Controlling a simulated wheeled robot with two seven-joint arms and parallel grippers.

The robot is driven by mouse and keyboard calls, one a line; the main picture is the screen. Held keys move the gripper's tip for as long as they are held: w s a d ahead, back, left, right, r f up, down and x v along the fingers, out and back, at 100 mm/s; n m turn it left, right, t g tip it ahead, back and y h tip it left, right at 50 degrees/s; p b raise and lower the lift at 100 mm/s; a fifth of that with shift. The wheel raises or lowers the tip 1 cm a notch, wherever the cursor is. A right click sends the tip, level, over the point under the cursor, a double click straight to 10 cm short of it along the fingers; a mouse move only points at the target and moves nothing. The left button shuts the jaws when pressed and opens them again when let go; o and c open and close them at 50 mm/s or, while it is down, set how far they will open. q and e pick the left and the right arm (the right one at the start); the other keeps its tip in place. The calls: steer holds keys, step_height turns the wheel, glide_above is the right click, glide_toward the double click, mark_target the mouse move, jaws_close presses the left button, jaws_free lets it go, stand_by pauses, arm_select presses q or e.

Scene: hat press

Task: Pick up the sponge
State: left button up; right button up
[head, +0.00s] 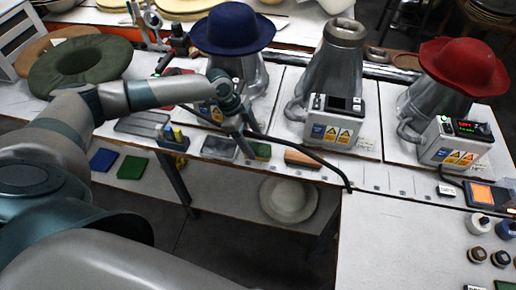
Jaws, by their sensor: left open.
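A small green block (262,151), which looks like the sponge, lies at the front edge of the white workbench (378,178). My left arm reaches in from the left and bends down over the bench. Its open gripper (246,149) is at the end of the wrist, just left of the green block and close to it. The fingers are small and dark here, and I cannot tell whether they touch the block. Nothing shows held. My right gripper is not in view.
A grey box (218,147) and a brown block (301,159) flank the green block. A black cable (310,158) curves along the front edge. Behind stand presses with a blue hat (233,28) and a red hat (463,66). Green (131,167) and blue (103,160) pads lie lower.

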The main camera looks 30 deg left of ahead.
mark_target(258, 151)
arm_select(q)
steer(key=shift+x, duration=1.25)
steer(key=c, duration=1.1)
